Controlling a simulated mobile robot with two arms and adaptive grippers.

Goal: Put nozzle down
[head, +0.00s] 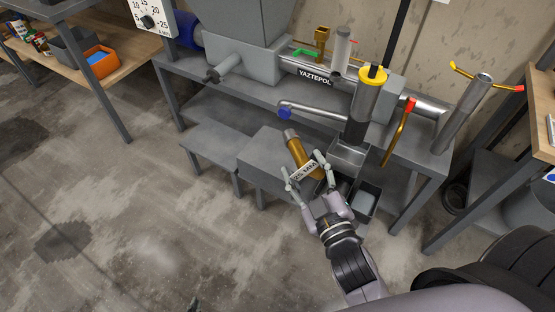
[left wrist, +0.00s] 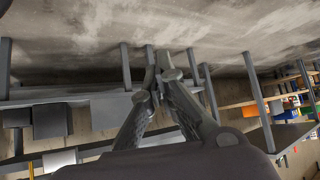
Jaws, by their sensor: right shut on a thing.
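The nozzle (head: 297,149) is a brass-coloured cylinder with a grey end, seen in the head view. It lies tilted over the top of a low grey step (head: 262,158) in front of the machine; I cannot tell whether it touches the step. My right gripper (head: 305,172) is shut on its near end, and the fingers hide part of it. Only a small tip of my left gripper (head: 192,304) shows at the bottom edge of the head view. In the left wrist view, the left gripper (left wrist: 157,72) has its fingertips together, with nothing visible between them.
The grey machine bench (head: 270,95) carries a hopper, pipes and a yellow-topped cylinder (head: 368,95). A second low step (head: 212,147) stands left of the first. Grey bins (head: 367,197) sit at the right. The concrete floor at left is clear.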

